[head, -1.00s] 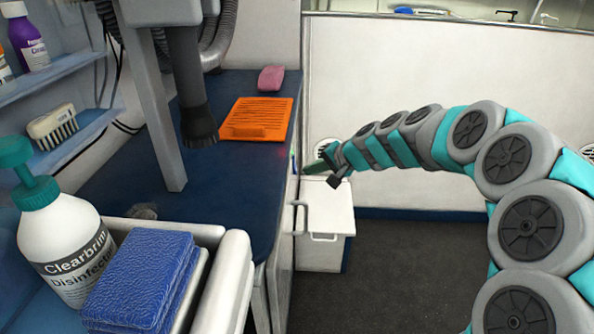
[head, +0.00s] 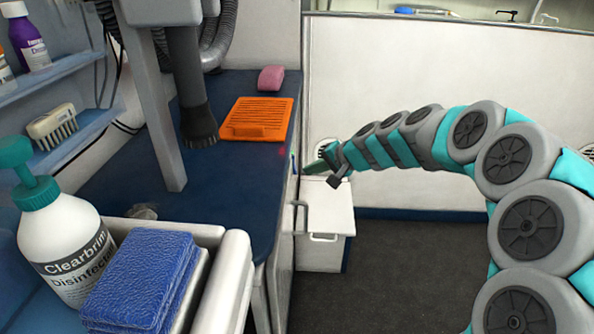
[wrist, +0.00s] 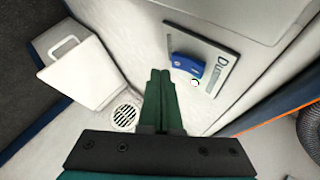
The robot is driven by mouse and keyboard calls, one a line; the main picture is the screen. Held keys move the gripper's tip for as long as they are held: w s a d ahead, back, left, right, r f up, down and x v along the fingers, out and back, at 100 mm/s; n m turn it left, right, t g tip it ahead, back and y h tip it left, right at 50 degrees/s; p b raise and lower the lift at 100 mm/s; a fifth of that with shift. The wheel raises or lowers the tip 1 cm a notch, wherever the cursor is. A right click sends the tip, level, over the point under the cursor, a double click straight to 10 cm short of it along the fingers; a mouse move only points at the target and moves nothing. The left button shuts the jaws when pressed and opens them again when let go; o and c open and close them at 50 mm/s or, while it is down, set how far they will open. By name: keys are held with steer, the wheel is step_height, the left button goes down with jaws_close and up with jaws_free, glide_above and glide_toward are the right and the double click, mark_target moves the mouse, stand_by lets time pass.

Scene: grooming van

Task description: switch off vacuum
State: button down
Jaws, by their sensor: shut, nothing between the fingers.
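A blue switch lever (wrist: 186,66) sits on a grey plate (wrist: 222,66) on a pale panel in the wrist view. The plate has partly readable lettering starting "Du". A small round mark with a green rim (wrist: 195,83) lies by the lever's lower right end. My gripper (wrist: 160,72) has its green fingers together and empty, just left of the lever, with a small gap in the picture. In the head view my gripper (head: 308,169) is beside the counter's end face, close to a sliver of blue (head: 293,164). The lever's exact setting is hard to tell.
A white bin (head: 327,208) stands below my gripper. The blue counter (head: 235,180) holds an orange slatted mat (head: 258,119) and a pink block (head: 271,78). A hose nozzle (head: 197,120) hangs at left. A round vent (wrist: 124,115) is near the fingers. The floor at right is clear.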

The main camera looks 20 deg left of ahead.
steer(key=shift+a, duration=0.1)
stand_by(0.7)
steer(key=shift+s+a, duration=0.1)
steer(key=shift+a, duration=0.25)
steer(key=shift+s+a+f, duration=0.1)
steer(key=shift+a, duration=0.25)
stand_by(0.8)
steer(key=shift+d, duration=0.1)
steer(key=shift+w+d+b, duration=0.2)
steer(key=shift+d+b, duration=0.1)
steer(key=shift+d, duration=0.4)
steer(key=shift+w+d+r+b, duration=0.1)
steer(key=shift+w+d+r, duration=0.1)
steer(key=shift+d, duration=0.6)
steer(key=shift+w+d+r+b, duration=0.15)
steer(key=shift+w+d, duration=0.1)
steer(key=shift+d, duration=0.55)
steer(key=shift+w+d+r+b, duration=0.1)
steer(key=shift+w+d+r, duration=0.1)
steer(key=shift+d, duration=0.6)
